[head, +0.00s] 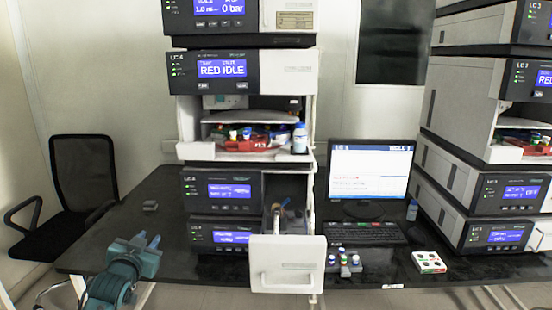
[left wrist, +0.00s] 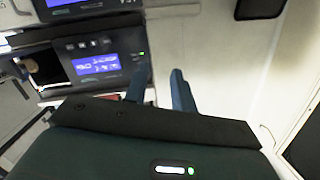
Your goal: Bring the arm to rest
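My left arm comes in at the lower left of the head view, in teal. Its gripper (head: 147,239) points away over the dark bench's left part. The two blue fingers stand apart with nothing between them. In the left wrist view the gripper (left wrist: 158,88) shows the same gap, with instrument fronts and a pale wall behind it. It touches nothing that I can see. My right gripper is in neither view.
The middle stack (head: 214,69) has an open white drawer (head: 288,275) jutting toward me, right of my gripper. A monitor (head: 370,172), a keyboard (head: 366,232), small capped vials (head: 344,262) and a white tray (head: 429,262) are farther right. A black chair (head: 83,168) stands left.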

